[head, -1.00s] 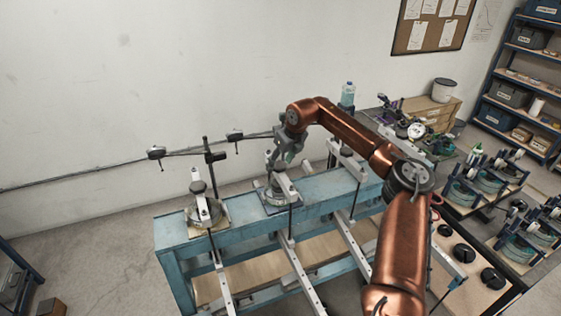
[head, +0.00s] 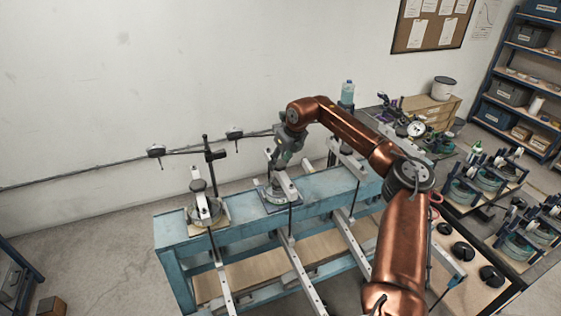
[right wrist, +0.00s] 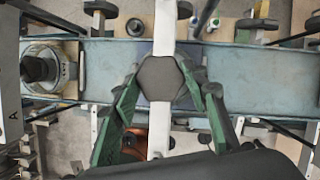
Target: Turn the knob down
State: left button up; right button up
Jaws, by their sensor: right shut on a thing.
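The knob (right wrist: 160,78) is a dark hexagonal piece on a pale lever bar (right wrist: 164,30) in the right wrist view. The green fingers of my right gripper (right wrist: 166,88) lie on either side of the knob and are shut on it. In the head view my right gripper (head: 282,157) is at the middle lever frame, above the blue bench (head: 330,187). The knob is mostly hidden there by the gripper and lever. My left gripper is not in view.
A second lever frame with a round base (head: 205,213) stands at the bench's left end, beside a black post (head: 212,165). A clear bottle (head: 347,93) stands behind to the right. Several long pale bars extend from the bench toward the front.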

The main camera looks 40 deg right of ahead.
jog(key=shift+s, duration=0.1)
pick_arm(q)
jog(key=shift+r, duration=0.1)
pick_arm(e)
jog(key=shift+m, duration=0.3)
dwell(0.3)
jog(key=m, duration=0.1)
jog(key=m+h, duration=0.1)
jog(key=m, duration=0.1)
jog(key=m+h, duration=0.1)
jog(key=m, duration=0.1)
jog(key=shift+a+g+p, duration=0.25)
jog(key=shift+g+p, duration=0.05)
jog(key=m+h, duration=0.1)
jog(key=m, duration=0.2)
jog(key=shift+a+m+g, duration=0.1)
jog(key=shift+m+g, duration=0.2)
jog(key=shift+g, duration=0.1)
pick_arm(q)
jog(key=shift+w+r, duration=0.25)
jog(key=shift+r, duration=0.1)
pick_arm(e)
jog(key=shift+w+m+g+h, duration=0.2)
jog(key=shift+m+g+h, duration=0.25)
jog(key=shift+m, duration=1.15)
jog(key=shift+a+f, duration=0.1)
